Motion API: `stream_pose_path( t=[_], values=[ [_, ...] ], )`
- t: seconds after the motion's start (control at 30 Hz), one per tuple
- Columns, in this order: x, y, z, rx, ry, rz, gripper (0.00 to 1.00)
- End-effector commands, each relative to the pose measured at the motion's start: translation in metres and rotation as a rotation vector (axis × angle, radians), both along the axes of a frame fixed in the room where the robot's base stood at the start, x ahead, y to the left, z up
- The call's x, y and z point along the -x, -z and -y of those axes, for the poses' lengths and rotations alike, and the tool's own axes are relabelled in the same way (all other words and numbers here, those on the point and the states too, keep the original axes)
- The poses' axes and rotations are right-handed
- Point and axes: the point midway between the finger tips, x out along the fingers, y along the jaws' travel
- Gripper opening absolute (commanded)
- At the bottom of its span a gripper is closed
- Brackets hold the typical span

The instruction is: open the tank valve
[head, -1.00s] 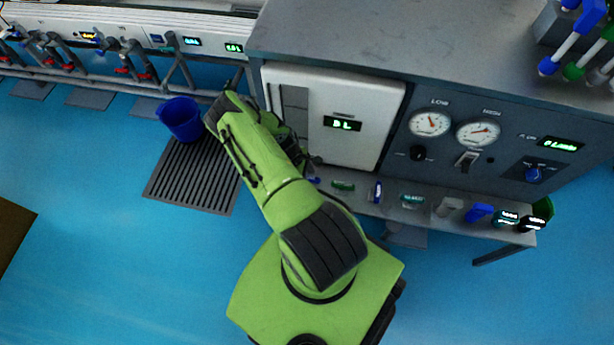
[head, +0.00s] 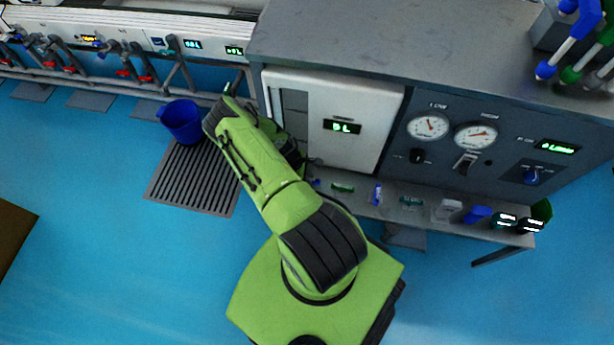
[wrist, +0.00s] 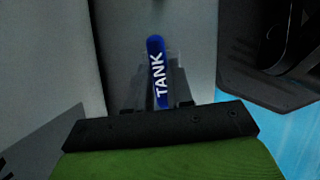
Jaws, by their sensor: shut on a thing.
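The tank valve's handle (wrist: 156,58) is a blue lever with white TANK lettering, in the middle of the wrist view. My gripper (wrist: 156,90) has a finger on each side of the handle and is shut on it. In the head view my green arm reaches to the left end of the bench front and hides the gripper and the valve. The white tank (head: 362,150) with a lit green display stands just right of my wrist there.
A blue bucket (head: 182,122) stands on a dark floor grate (head: 190,185) left of my arm. Several small parts lie on a shelf (head: 360,205) below the grey gauge panel (head: 500,165).

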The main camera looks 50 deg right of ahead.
Motion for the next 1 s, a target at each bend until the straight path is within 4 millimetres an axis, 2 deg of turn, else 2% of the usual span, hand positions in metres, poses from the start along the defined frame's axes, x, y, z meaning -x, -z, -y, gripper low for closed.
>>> stream_pose_path(
  t=[0.6, 1.0],
  values=[
    [0.0022, -0.0028, -0.0025, 0.000, -0.464, -0.001, 0.00],
    [0.0021, -0.0012, -0.0026, 0.000, -0.596, 0.001, 0.00]
  ],
)
